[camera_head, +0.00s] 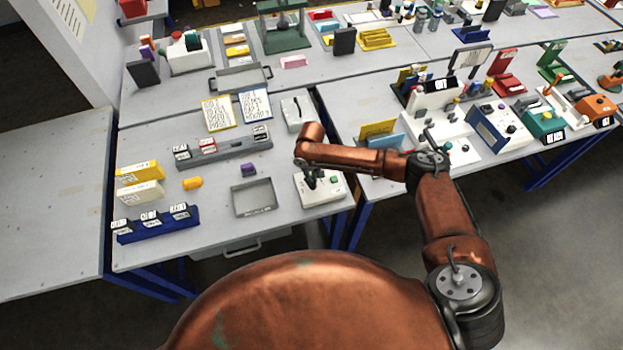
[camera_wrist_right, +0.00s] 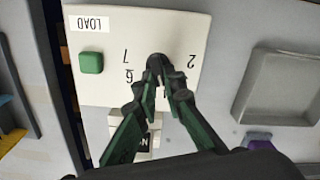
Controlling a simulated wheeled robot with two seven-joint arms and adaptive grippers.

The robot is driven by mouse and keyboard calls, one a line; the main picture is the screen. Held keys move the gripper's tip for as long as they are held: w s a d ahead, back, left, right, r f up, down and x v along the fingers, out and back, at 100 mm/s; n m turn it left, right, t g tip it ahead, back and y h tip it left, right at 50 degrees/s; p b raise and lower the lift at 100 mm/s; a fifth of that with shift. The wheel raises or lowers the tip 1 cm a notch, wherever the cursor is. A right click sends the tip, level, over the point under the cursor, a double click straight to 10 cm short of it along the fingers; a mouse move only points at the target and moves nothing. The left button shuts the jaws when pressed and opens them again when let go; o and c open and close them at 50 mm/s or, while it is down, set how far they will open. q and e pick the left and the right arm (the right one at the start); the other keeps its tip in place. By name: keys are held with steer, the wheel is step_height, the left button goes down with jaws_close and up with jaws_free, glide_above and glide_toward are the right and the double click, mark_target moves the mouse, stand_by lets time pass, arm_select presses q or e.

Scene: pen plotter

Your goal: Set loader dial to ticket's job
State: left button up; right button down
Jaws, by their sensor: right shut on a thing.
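The loader (camera_head: 325,193) is a pale box with a green button, near the front right of the left-hand table. In the right wrist view its panel (camera_wrist_right: 105,30) shows upside down, with a LOAD label (camera_wrist_right: 88,23), a green button (camera_wrist_right: 91,62) and digits around the dial. My right gripper (camera_head: 311,180) reaches down onto it; its dark green fingers (camera_wrist_right: 167,85) are shut on the black dial (camera_wrist_right: 157,64). The fingers hide much of the dial and some digits, so its setting cannot be told. Which paper is the ticket is unclear. My left gripper is out of view.
A grey tray (camera_head: 237,200) lies left of the loader, with a small purple object (camera_head: 247,170) behind it. Two written sheets, yellow-edged (camera_head: 218,113) and blue-edged (camera_head: 254,105), stand farther back. A grey rack (camera_head: 222,150) and blue rack (camera_head: 158,225) hold labelled pieces.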

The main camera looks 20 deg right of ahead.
steer(key=n+p, duration=0.2)
steer(key=n, duration=0.1)
steer(key=shift+s+a+r, duration=0.1)
steer(key=shift+s+a, duration=0.05)
steer(key=n+p, duration=0.2)
steer(key=n, duration=0.2)
steer(key=shift+s+a, duration=0.1)
steer(key=n+p, duration=0.1)
steer(key=n, duration=0.4)
steer(key=shift+s+a, duration=0.1)
steer(key=shift+s, duration=0.05)
steer(key=shift+s+n+p, duration=0.15)
steer(key=shift+n+p, duration=0.15)
steer(key=shift+n, duration=1.6)
steer(key=c, duration=2)
jaws_free()
